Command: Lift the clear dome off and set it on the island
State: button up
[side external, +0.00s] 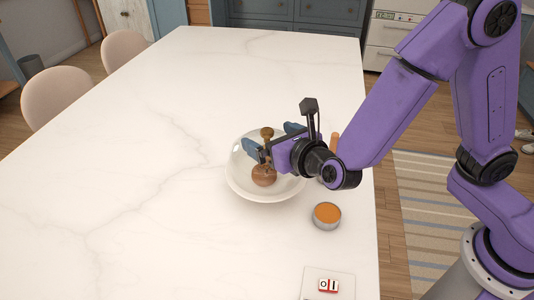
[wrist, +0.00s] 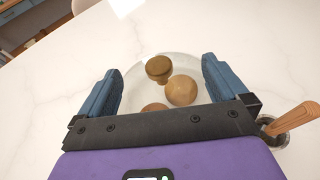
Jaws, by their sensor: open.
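The clear dome (side external: 240,172) stands on the white marble island (side external: 130,150), over brown round items (side external: 264,176) that show through it. Its brass knob (side external: 267,133) is on top; the knob also shows in the wrist view (wrist: 158,68), with the brown items (wrist: 182,91) below it. My gripper (side external: 271,138) is open, with one blue finger on each side of the knob. In the wrist view, the gripper (wrist: 162,66) shows gaps between the knob and both fingers. My gripper hides part of the dome's right side in the side view.
A round tin with orange contents (side external: 327,214) stands near the dome, toward the island's right edge. A container with a wooden handle (wrist: 292,118) is at the right. A block marked with digits (side external: 328,286) lies at the front. The island's left side is clear.

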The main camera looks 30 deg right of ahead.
jog(key=shift+x, duration=1.05)
